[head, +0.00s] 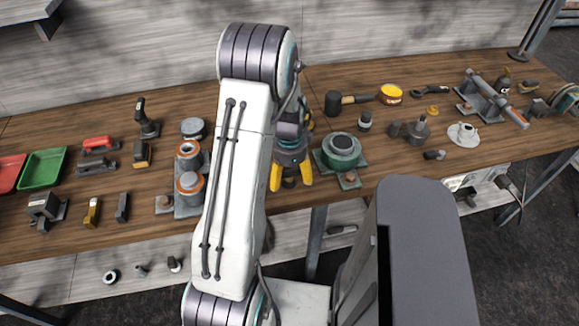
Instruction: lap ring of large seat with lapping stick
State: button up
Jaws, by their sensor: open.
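My gripper (291,184) has yellow fingers, spread apart with their tips down over the front part of the bench. A small dark thing shows between the fingers; I cannot tell whether it lies on the bench. To their right is a round green housing (343,150) with a dark opening, on a green plate. To the left, partly behind my arm, two grey cylinders have orange rings on top: a rear one (188,149) and a front one (191,183). I cannot tell which of these is the large seat. I cannot pick out the lapping stick for certain.
The wooden bench (420,165) carries a mallet (350,98), a yellow tin (390,94), a white flanged part (463,133) and a long bar fixture (495,98) at right. Green (42,169) and red trays stand at left. My arm hides the middle.

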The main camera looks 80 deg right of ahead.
jog(key=shift+f, duration=0.65)
jog(key=shift+c, duration=0.3)
grip_shut()
dwell(0.3)
jog(key=c, duration=0.6)
grip_release()
jog(key=shift+o, duration=0.2)
jog(key=shift+r, duration=0.25)
jog(key=shift+r+p, duration=0.85)
jog(key=shift+r, duration=0.25)
